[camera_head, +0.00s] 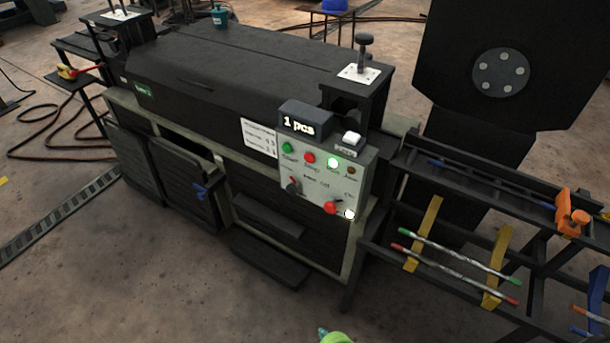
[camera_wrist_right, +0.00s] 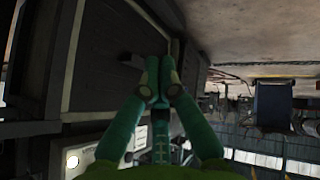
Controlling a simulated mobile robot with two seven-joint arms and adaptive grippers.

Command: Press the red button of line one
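A grey control panel (camera_head: 320,180) is on the right end of the black machine. Its upper row has a green button (camera_head: 287,148), a red button (camera_head: 309,158), a lit lamp (camera_head: 334,163) and a dull amber lamp. A larger red knob or button (camera_head: 330,207) sits lower, beside a lit white lamp (camera_head: 349,213). The labels are too small to read, so I cannot tell which belongs to line one. Only the tip of my right gripper (camera_head: 329,336) shows at the bottom, well apart from the panel. In the right wrist view its green fingers (camera_wrist_right: 160,77) are together, with nothing between them.
A display box (camera_head: 305,118) reading "1 pcs" stands above the panel. A dark rack (camera_head: 398,222) with coloured rods juts out at the right. A black step (camera_head: 268,262) sticks out low at the machine's front. The concrete floor in front is clear.

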